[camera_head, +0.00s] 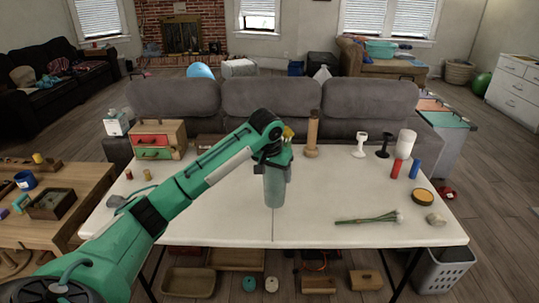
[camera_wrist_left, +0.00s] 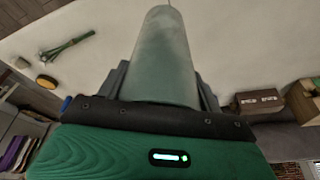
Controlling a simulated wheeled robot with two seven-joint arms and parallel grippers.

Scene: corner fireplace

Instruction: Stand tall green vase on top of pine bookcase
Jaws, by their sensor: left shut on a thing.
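The tall green vase (camera_head: 274,188) is pale grey-green and hangs upright below my left gripper (camera_head: 273,160), over the middle of the white table. My left gripper is shut on its upper part. I cannot tell whether its base touches the table. In the left wrist view the vase (camera_wrist_left: 165,60) stretches out from between the fingers. I cannot make out a pine bookcase for certain in either view. My right gripper is not in view.
The white table (camera_head: 330,232) holds a drawer chest (camera_head: 175,134), a wooden bottle (camera_head: 312,134), a white cylinder (camera_head: 405,144) and a flower bunch (camera_head: 365,219). A grey sofa (camera_head: 262,98) stands behind. The table's front middle is clear.

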